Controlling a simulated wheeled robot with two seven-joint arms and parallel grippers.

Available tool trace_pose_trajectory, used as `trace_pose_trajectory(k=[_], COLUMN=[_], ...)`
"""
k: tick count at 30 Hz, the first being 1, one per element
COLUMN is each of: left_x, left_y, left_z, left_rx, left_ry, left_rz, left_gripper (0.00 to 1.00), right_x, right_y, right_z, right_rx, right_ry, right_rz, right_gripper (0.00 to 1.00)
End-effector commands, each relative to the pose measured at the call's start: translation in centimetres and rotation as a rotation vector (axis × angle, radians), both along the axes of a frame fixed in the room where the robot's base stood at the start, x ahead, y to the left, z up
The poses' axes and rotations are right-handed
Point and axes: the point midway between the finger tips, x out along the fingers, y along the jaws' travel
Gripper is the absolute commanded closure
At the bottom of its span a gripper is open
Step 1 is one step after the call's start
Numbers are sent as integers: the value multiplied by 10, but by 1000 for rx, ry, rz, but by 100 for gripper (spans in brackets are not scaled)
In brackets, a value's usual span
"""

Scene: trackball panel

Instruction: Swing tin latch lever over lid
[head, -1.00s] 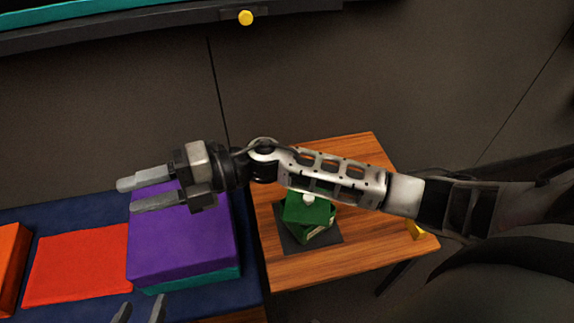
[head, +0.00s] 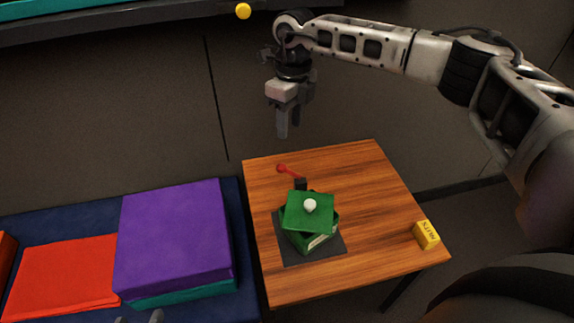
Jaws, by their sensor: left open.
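The green tin (head: 297,240) stands on a dark base plate on the small wooden table. Its green lid (head: 303,217) with a white knob lies on top, turned slightly askew to the body. The red latch lever (head: 291,172) rises from a black block (head: 301,185) behind the tin and points back and left, away from the lid. My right gripper (head: 288,128) hangs fingers-down in the air behind the table, apart from the lever; its fingers overlap in this view, hiding any gap. My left gripper (head: 139,319) shows only open fingertips at the bottom edge.
A yellow labelled box (head: 426,235) sits at the table's right edge. A yellow knob (head: 243,11) is at the top.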

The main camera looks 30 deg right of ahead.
Motion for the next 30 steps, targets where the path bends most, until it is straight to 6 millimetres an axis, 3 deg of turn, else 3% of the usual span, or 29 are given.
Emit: trace_pose_trajectory(k=[6, 15, 21, 30], left_x=[1, 3, 5, 6], left_y=[-2, -5, -7, -7], left_z=[-17, -30, -36, -35], left_rx=[2, 0, -1, -2], left_ry=[27, 48, 57, 57], left_rz=[-6, -18, -21, -23], left_gripper=[51, 51, 51, 51], right_x=[-3, -4, -4, -4], right_y=[4, 8, 9, 9], right_z=[-52, -108, -125, -127], right_rx=[0, 2, 3, 3], right_ry=[4, 2, 0, 0], right_rz=[0, 1, 1, 1], right_gripper=[61, 61, 61, 61])
